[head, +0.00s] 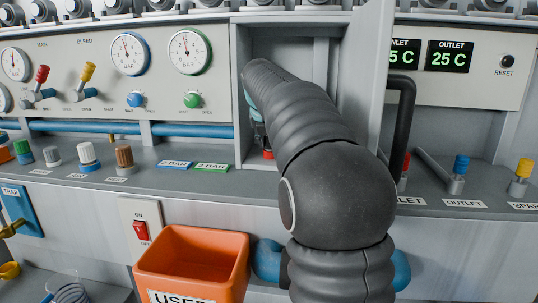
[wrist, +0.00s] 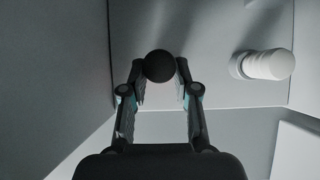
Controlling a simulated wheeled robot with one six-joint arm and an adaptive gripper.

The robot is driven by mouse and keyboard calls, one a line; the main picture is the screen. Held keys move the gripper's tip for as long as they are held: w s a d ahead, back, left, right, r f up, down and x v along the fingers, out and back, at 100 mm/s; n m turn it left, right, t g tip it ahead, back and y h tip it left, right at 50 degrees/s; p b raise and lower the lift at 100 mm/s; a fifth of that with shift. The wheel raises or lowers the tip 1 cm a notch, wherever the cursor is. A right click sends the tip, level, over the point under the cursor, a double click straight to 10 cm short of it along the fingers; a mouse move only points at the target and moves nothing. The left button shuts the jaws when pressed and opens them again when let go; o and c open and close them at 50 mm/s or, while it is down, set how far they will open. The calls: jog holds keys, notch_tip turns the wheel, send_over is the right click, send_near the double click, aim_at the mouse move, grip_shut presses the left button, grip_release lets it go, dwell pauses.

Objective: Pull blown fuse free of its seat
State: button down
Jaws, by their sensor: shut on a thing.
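My gripper (wrist: 160,78) is inside an open grey compartment (head: 285,30), its two fingers closed on the blown fuse (wrist: 160,66), which shows as a dark round end between the fingertips in the wrist view. The fuse's seat is hidden behind it, so I cannot tell whether the fuse still sits in it. A white, cylindrical fuse (wrist: 265,65) stands to the right, apart from my fingers. In the head view my arm covers most of the compartment, and only a bit of my gripper (head: 258,132) shows. A small red part (head: 268,154) shows just below it.
The compartment's open door (head: 366,85) stands close to the right of my arm, with a black handle (head: 402,125). An orange bin (head: 192,265) labelled "USED" hangs below the ledge. Knobs, including a brown one (head: 124,158), line the ledge at left.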

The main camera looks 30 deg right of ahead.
jog(key=shift+r, duration=0.85)
dwell(0.5)
jog(key=shift+r, duration=2.55)
